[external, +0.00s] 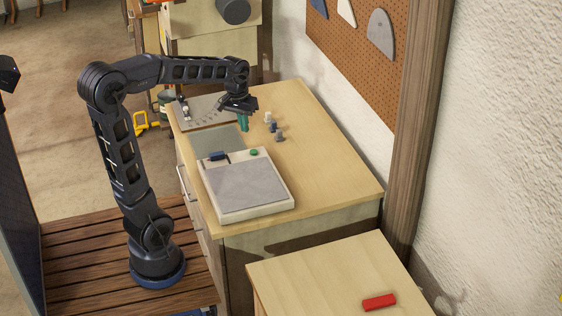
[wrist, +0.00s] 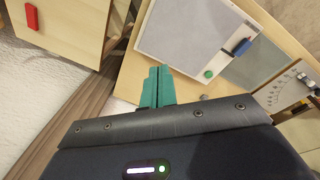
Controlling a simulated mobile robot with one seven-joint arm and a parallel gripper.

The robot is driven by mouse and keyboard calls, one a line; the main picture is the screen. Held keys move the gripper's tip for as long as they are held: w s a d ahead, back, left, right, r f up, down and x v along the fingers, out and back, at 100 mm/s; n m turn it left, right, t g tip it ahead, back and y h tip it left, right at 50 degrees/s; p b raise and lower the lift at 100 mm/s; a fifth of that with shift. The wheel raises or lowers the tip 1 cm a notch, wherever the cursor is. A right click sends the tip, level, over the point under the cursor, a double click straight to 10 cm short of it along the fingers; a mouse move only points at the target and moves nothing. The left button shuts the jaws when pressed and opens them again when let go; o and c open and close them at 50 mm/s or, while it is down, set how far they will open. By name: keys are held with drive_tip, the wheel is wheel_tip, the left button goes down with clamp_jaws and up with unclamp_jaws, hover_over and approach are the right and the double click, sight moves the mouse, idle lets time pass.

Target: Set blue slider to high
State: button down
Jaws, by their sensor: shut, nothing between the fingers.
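The blue slider (external: 217,156) sits at the back left corner of the white box with a grey top panel (external: 250,187). A short dark slot shows just right of it. In the wrist view the blue slider (wrist: 241,47) is at upper right, near the round green button (wrist: 208,73). High and low marks cannot be read. My gripper (external: 243,123) has teal fingers, shut and empty. It hangs above the table behind the box, apart from the slider. The closed fingertips (wrist: 160,72) also show in the wrist view.
A metal plate with a scale and lever (external: 205,110) lies behind, left of my gripper. A flat grey sheet (external: 222,142) lies behind the box. Small knobs (external: 279,137) stand to the right. A red block (external: 379,302) lies on the front table. The right tabletop is clear.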

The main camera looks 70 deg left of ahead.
drive_tip(key=w+a+f+n, duration=0.2)
drive_tip(key=a+f, duration=0.1)
drive_tip(key=a, duration=0.6)
drive_tip(key=n+g+h, duration=0.1)
drive_tip(key=n+h, duration=0.2)
drive_tip(key=n, duration=0.2)
hover_over(218, 156)
drive_tip(key=w+a, duration=0.2)
drive_tip(key=w, duration=0.3)
wheel_tip(218, 156, down, 8)
drive_tip(key=s+a+f+n, duration=0.3)
drive_tip(key=s+a+f, duration=0.1)
drive_tip(key=a+f, duration=0.4)
drive_tip(key=a, duration=0.2)
drive_tip(key=shift+s+a+h, duration=0.35)
drive_tip(key=shift+s+h, duration=0.05)
drive_tip(key=x, duration=0.9)
drive_tip(key=shift+s+f, duration=0.1)
drive_tip(key=shift+s, duration=0.05)
drive_tip(key=d, duration=0.3)
drive_tip(key=shift+f, duration=0.35)
drive_tip(key=shift+d, duration=0.7)
